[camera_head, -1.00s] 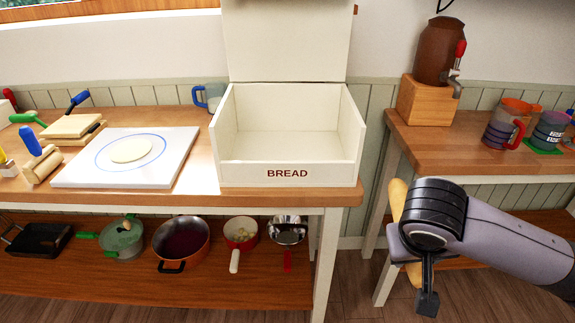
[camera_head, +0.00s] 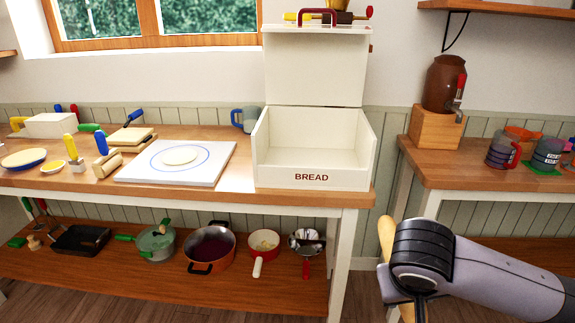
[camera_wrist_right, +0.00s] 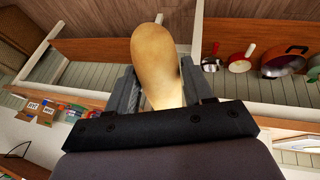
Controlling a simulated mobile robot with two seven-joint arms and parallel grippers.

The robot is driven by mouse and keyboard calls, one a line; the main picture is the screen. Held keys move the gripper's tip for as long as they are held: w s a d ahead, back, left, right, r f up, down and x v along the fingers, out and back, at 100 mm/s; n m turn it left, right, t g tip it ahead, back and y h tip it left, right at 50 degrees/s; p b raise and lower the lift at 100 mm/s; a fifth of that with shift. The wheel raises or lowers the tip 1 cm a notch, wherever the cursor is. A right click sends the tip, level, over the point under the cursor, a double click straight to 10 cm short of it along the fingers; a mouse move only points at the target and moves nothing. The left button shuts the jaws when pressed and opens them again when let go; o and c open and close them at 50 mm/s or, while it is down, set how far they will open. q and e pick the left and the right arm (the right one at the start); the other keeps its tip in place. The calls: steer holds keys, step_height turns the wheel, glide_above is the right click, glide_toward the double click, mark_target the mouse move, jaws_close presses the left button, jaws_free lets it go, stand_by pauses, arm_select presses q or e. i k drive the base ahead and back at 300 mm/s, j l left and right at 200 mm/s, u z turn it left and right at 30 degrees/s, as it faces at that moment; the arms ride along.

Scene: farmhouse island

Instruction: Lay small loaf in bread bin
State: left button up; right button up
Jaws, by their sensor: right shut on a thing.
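The small loaf (camera_wrist_right: 155,62) is a tan, rounded, elongated piece held between the fingers of my right gripper (camera_wrist_right: 162,88) in the right wrist view. In the head view the loaf (camera_head: 386,238) shows at the lower right, partly hidden behind my right wrist. My right gripper (camera_head: 405,300) is shut on it, in front of and to the right of the bin, apart from it. The white bread bin (camera_head: 312,178), marked BREAD, stands on the left table's right end. Its lid (camera_head: 312,70) is raised and its inside is empty. My left gripper is not in view.
A white board with a dough disc (camera_head: 180,156) lies left of the bin, with a rolling pin (camera_head: 108,166) beside it. Pots and pans (camera_head: 210,245) fill the lower shelf. A dispenser (camera_head: 444,85) and cups stand on the right table. A gap separates the tables.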

mark_target(311, 164)
steer(key=l+u, duration=0.15)
steer(key=u, duration=1.85)
steer(key=k+l, duration=0.15)
steer(key=l, duration=0.2)
steer(key=k+l, duration=0.1)
steer(key=l, duration=0.3)
steer(key=k+l, duration=0.15)
steer(key=l, duration=0.2)
steer(key=k+l, duration=0.15)
steer(key=l, duration=0.25)
steer(key=k+l, duration=0.15)
steer(key=l, duration=0.2)
